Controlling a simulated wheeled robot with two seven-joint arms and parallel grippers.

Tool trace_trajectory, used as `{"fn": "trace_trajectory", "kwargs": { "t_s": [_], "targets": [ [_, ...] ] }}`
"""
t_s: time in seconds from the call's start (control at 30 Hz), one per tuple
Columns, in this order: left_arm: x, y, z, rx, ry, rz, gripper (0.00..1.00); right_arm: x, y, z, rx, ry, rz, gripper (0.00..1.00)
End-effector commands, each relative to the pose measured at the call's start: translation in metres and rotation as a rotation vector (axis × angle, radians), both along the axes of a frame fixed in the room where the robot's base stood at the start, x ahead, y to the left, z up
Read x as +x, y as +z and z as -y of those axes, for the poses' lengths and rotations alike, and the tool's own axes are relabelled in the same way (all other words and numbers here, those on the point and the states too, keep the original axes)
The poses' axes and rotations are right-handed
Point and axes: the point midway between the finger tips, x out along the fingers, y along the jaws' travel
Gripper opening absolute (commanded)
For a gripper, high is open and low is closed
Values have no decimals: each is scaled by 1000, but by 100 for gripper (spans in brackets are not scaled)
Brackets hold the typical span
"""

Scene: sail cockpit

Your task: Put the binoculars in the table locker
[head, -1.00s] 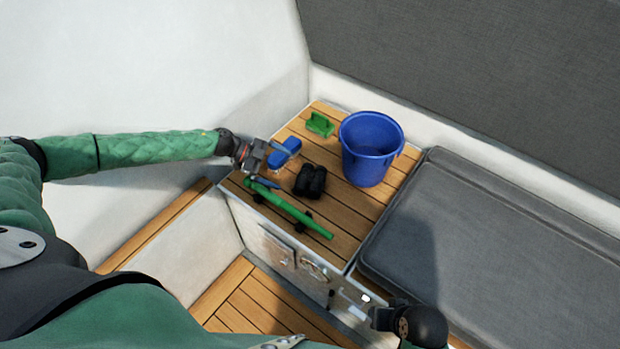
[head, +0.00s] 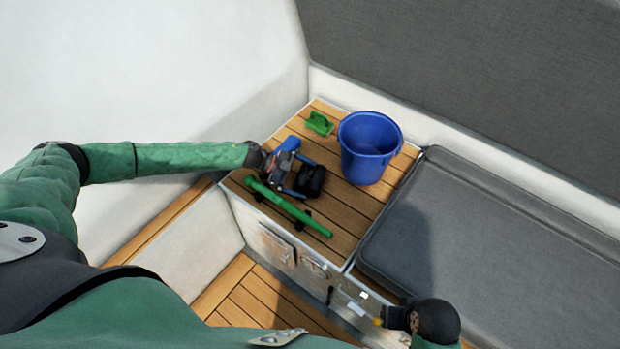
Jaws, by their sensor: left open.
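The black binoculars (head: 312,179) lie on the slatted wooden top, left of the blue bucket. My left gripper (head: 297,179) is open at the binoculars, its fingers over or beside their left part; I cannot tell whether they touch. The table locker (head: 276,243) is the white box under the wooden top, with small fittings on its front face. My right arm shows at the bottom right, near the locker front; its gripper (head: 368,308) is small and partly hidden, so its jaws cannot be made out.
A blue bucket (head: 368,148) stands right of the binoculars. A green handled item (head: 319,123) lies at the back, a blue item (head: 289,144) behind my left gripper. A long green tool (head: 287,206) lies along the front. A grey cushion (head: 470,245) fills the right.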

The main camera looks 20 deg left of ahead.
Motion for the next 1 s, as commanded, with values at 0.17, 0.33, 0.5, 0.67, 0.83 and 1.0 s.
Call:
{"fn": "trace_trajectory", "kwargs": {
  "t_s": [0.17,0.33,0.5,0.67,0.83,1.0],
  "targets": [
    [0,0,-1,0,0,0,92,0,-1,-3,5,-2,-1,36],
    [0,0,-1,0,0,0,59,2,0,-5,11,-2,5,36],
    [0,1,-1,-1,1,0,35,3,1,-5,10,1,7,36],
    [1,2,-1,0,0,1,35,2,0,-4,5,5,8,36],
    [1,16,-2,0,0,4,35,2,-2,-2,0,10,10,36],
    [1,45,-2,0,0,3,35,3,-5,-5,6,12,16,36]
  ]
}}
